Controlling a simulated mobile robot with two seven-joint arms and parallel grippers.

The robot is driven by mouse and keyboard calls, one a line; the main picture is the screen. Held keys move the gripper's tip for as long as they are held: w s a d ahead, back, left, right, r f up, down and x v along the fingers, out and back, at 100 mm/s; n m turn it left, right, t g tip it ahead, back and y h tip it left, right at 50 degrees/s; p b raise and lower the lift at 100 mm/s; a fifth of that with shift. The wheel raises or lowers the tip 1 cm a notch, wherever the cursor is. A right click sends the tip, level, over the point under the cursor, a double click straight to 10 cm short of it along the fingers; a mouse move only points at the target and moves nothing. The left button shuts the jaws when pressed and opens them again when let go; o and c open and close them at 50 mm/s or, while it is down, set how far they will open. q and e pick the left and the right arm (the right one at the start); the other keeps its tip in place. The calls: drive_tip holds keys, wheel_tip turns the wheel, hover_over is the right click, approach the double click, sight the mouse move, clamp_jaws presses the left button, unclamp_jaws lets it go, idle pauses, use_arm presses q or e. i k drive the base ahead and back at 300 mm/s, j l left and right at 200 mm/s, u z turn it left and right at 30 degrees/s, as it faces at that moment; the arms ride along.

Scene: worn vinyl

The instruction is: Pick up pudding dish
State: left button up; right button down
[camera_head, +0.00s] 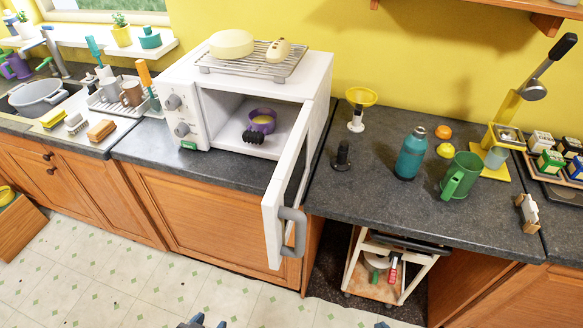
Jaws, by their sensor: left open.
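The pudding dish, a small purple bowl (262,121) with a yellow filling, stands inside the open white microwave (221,115). A dark ribbed piece (253,136) sits at its front edge; I cannot tell whether it belongs to the dish. The microwave door (285,190) is swung out toward me on the right side of the opening. My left gripper (205,321) is open, with only its tips showing at the bottom edge, low over the floor and well away from the dish. A small bluish tip at the bottom edge, right of centre, may be my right gripper (382,325).
A wire rack (250,67) with a pale round item and another item lies on the microwave. Right of the door, a teal bottle (411,154) and a green mug (461,177) stand on the counter (370,190). A small cart (390,268) stands underneath. The floor (110,270) is clear.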

sight(262, 121)
drive_tip(key=i+j+z, duration=0.1)
drive_tip(key=j, duration=0.75)
drive_tip(key=j+z, duration=0.15)
drive_tip(key=j, duration=0.65)
drive_tip(key=i+j, duration=0.15)
drive_tip(key=j, duration=0.2)
drive_tip(key=i+j+z, duration=0.15)
drive_tip(key=j, duration=0.2)
drive_tip(key=i+j, duration=0.1)
drive_tip(key=j, duration=0.3)
drive_tip(key=z, duration=0.05)
